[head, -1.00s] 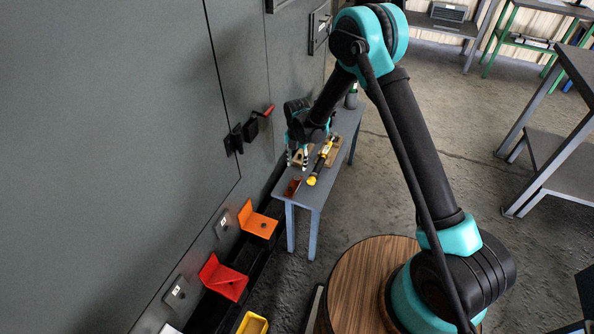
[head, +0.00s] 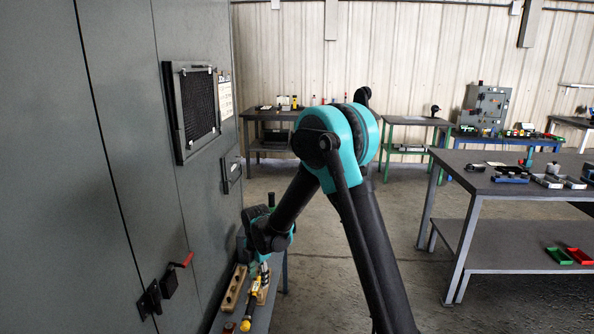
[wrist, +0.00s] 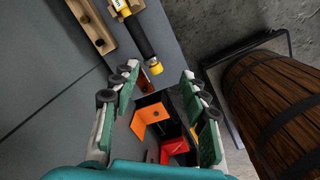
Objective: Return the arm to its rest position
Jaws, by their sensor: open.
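My arm rises from the lower middle of the head view and bends down toward a small table beside the grey cabinet. My gripper (wrist: 160,82) is open and empty in the wrist view, with its two green-padded fingers apart. In the head view the gripper's fingers are largely hidden behind the arm and at the table. Below the gripper, between its fingers, an orange bracket (wrist: 151,117) and a red bin (wrist: 175,150) show, lower down by the cabinet.
The small table (head: 263,318) carries a yellow-black tool (head: 249,309) and a wooden holder (head: 234,288). The cabinet (head: 110,130) with a red-handled latch (head: 177,272) stands close on the left. A wooden barrel (wrist: 275,100) is at right in the wrist view. Open floor (head: 390,225) lies beyond.

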